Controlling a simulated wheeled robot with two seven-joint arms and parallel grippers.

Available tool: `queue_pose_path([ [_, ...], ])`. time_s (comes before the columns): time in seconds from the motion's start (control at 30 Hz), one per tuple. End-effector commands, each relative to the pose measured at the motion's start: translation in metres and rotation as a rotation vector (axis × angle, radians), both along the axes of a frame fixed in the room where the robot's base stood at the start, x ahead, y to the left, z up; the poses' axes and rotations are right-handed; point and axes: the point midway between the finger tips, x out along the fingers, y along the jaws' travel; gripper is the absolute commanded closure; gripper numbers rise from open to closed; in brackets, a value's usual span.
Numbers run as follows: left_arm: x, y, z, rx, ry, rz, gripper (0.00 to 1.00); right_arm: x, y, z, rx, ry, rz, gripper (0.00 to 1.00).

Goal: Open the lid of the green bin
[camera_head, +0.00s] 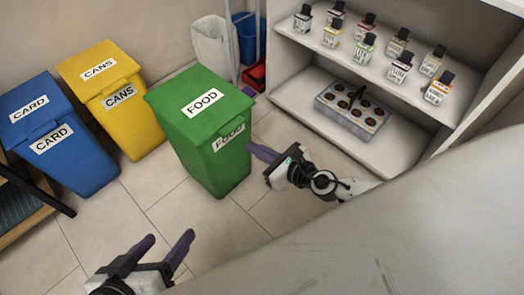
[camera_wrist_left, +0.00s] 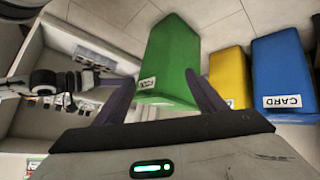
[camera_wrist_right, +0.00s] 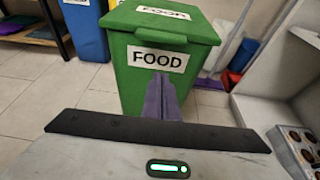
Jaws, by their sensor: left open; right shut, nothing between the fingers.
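The green bin (camera_head: 215,157) stands on the tiled floor with its lid (camera_head: 203,100) closed; both carry FOOD labels. It also shows in the left wrist view (camera_wrist_left: 172,55) and the right wrist view (camera_wrist_right: 135,85). My right gripper (camera_head: 254,150) is shut and empty, near the front right of the green bin, below the lid's edge.
A yellow CANS bin (camera_head: 135,130) and a blue CARD bin (camera_head: 75,165) stand left of the green bin. A shelf unit (camera_head: 375,150) with several small bottles and a tray (camera_head: 345,120) is at the right. A red dustpan (camera_head: 255,77) lies behind. Floor in front is clear.

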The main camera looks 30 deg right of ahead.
Motion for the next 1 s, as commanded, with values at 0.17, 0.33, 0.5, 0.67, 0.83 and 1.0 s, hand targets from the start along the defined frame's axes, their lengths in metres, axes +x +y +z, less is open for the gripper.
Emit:
queue_pose_path([
  [0.17,0.002,-0.005,0.004,-0.037,-0.027,-0.002,0.35,0.037,0.014,-0.015,0.004,-0.003,-0.002,1.0],
  [0.33,0.001,-0.003,0.014,-0.018,-0.017,-0.003,0.35,0.047,0.017,0.008,0.002,-0.001,-0.001,1.0],
  [0.5,-0.002,0.004,-0.001,0.03,0.02,-0.002,0.35,0.046,0.017,0.021,0.004,0.0,-0.002,1.0],
  [0.67,-0.003,0.007,-0.006,0.045,0.029,0.0,0.35,0.046,0.017,0.024,0.004,0.0,-0.002,1.0],
  [0.83,-0.003,0.007,-0.007,0.047,0.03,0.0,0.35,0.046,0.017,0.023,0.004,0.001,-0.003,1.0],
  [1.0,-0.003,0.008,-0.006,0.048,0.03,-0.001,0.35,0.046,0.017,0.025,0.005,0.002,-0.004,1.0],
])
